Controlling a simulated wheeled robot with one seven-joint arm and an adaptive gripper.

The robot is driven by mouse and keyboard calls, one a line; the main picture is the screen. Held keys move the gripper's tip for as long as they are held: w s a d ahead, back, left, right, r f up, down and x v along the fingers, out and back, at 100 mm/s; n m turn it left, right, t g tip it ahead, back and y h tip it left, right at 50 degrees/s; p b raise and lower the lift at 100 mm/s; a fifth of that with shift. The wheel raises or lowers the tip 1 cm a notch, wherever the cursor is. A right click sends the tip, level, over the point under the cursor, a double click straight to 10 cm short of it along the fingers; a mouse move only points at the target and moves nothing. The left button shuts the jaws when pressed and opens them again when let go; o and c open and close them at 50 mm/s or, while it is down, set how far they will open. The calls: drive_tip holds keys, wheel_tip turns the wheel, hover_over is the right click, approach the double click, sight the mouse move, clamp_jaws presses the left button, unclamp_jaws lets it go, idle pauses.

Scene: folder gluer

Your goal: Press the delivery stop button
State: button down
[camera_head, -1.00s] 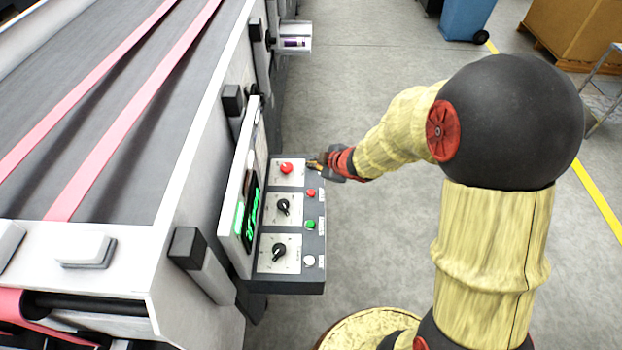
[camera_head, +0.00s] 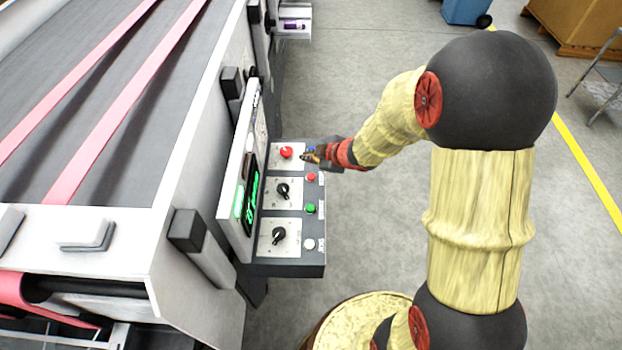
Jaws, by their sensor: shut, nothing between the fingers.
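The control panel (camera_head: 290,262) juts from the side of the machine. A large red mushroom button (camera_head: 286,152) sits at its far end. Along its right edge are a small red button (camera_head: 311,177), a green button (camera_head: 310,208), a white button (camera_head: 309,244) and a partly hidden blue button (camera_head: 312,148). The labels are too small to read, so I cannot tell which is the delivery stop. My gripper (camera_head: 306,156) is shut and empty. Its tips appear between the mushroom button and the blue button, above the small red one; contact cannot be told.
Two black rotary knobs (camera_head: 283,190) (camera_head: 279,235) sit on the panel. An upright display (camera_head: 249,195) with green digits rises along its left side. The machine's conveyor bed (camera_head: 80,110) with pink belts fills the left.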

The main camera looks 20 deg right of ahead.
sight(310, 178)
wheel_tip(310, 178, down, 6)
drive_tip(key=b, duration=0.5)
drive_tip(key=shift+f+b, duration=0.25)
drive_tip(key=shift+b, duration=0.05)
drive_tip(key=shift+f, duration=0.1)
idle(0.9)
drive_tip(key=shift+f, duration=0.35)
drive_tip(key=shift+f+b, duration=0.55)
idle(0.9)
drive_tip(key=shift+r, duration=0.1)
drive_tip(key=shift+r+p, duration=0.85)
drive_tip(key=shift+p, duration=0.15)
drive_tip(key=shift+r, duration=0.1)
